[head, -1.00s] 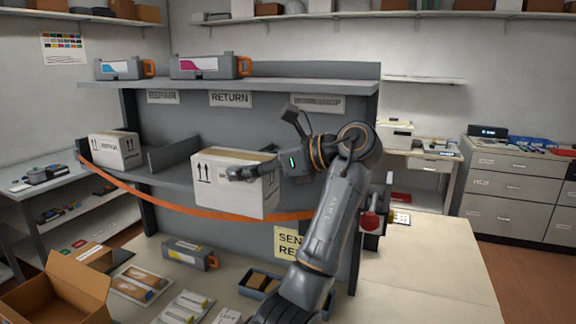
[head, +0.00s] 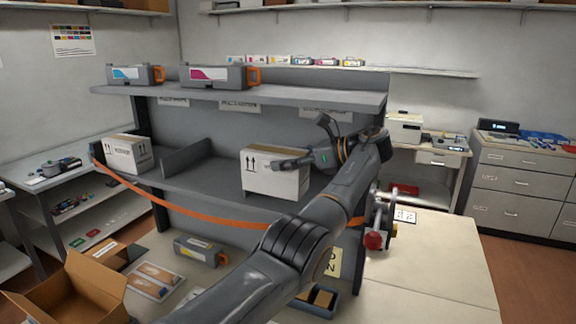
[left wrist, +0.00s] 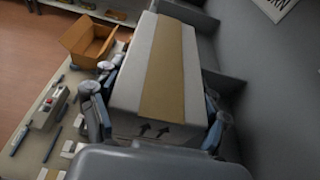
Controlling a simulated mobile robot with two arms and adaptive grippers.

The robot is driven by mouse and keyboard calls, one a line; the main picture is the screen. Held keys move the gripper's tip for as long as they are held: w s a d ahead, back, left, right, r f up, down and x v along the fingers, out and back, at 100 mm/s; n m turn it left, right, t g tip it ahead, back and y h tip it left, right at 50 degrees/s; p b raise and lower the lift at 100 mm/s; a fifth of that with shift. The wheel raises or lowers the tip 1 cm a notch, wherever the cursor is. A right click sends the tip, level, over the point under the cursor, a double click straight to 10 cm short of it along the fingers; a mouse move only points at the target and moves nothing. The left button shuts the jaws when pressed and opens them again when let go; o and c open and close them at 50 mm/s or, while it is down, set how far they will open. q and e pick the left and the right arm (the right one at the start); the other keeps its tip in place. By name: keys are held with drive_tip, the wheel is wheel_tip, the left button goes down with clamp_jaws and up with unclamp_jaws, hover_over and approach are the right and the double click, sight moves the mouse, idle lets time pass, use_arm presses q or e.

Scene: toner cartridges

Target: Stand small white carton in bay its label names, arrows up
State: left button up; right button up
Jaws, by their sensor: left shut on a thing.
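A small white carton (head: 262,181) with tan tape and up arrows on its side is in my left gripper (head: 284,163). In the left wrist view the carton (left wrist: 148,75) lies between the two fingers of the gripper (left wrist: 160,88), arrows at the near end. In the head view it stands upright at the right part of the grey shelf unit's middle board (head: 210,187). I cannot tell whether its base touches the board. Bay signs (head: 240,106) hang under the upper board, partly hidden and unreadable now. The carton's label wording is not legible. My right gripper is not in view.
Another white carton (head: 127,154) stands in the left bay beside a low divider (head: 172,156). An orange strap (head: 190,214) sags across the front. Toner cartridges (head: 215,77) sit on the upper board. An open brown box (head: 75,290) is at lower left.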

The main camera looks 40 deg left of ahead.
use_arm(q)
drive_tip(key=shift+f+p, duration=1.1)
drive_tip(key=shift+f, duration=0.2)
drive_tip(key=shift+w+f, duration=0.1)
drive_tip(key=shift+f, duration=0.35)
drive_tip(key=o, duration=1.5)
drive_tip(key=shift+f, duration=0.1)
